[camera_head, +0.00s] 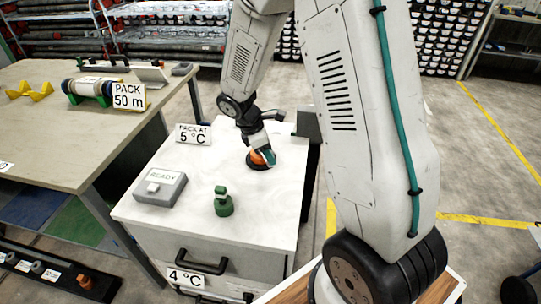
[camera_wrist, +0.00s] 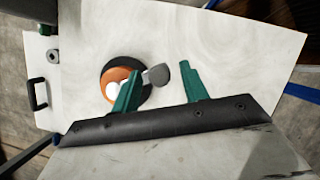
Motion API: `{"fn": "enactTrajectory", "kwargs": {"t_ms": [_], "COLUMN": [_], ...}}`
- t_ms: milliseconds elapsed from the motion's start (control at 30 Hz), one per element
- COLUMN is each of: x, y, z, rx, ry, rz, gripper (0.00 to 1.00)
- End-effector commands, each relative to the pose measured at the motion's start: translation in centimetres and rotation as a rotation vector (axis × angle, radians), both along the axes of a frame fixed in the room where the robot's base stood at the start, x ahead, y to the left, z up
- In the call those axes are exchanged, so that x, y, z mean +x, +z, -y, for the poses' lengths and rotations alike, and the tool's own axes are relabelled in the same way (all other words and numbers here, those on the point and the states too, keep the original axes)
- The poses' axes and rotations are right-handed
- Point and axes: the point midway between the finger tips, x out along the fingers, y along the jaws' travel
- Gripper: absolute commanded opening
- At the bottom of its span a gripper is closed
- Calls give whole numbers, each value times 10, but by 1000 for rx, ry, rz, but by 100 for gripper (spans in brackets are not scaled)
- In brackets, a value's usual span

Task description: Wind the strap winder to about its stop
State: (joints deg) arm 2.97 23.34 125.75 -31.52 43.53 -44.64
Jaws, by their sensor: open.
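The strap winder appears to be the round orange-and-black piece (camera_wrist: 118,80) on the white cabinet top. It has a pale hub and a short arm ending in a dark grey knob (camera_wrist: 159,74). In the head view, the winder (camera_head: 258,163) is partly covered by my gripper (camera_head: 265,154). In the wrist view, my gripper (camera_wrist: 161,72) is open, with its two green fingers apart. The grey knob shows between the fingertips, nearer the left finger, which overlaps the orange disc. I cannot tell whether either finger touches the knob.
A grey block (camera_head: 306,123) is at the far edge. A workbench (camera_head: 60,150) stands to the left.

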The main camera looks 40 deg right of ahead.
Motion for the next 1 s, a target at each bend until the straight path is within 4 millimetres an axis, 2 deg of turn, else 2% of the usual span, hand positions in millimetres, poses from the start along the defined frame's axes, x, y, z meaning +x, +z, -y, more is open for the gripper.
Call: {"fn": "enactTrajectory", "kwargs": {"t_ms": [200,467,633,1000], "x": [-3,-3,-3,-2], "y": [-17,-18,-18,-18], "z": [7,7,7,4], "rx": [1,0,0,0], "ry": [-1,-1,-1,-38], "rz": [1,2,2,0], "gripper": [44,44,0,0]}}
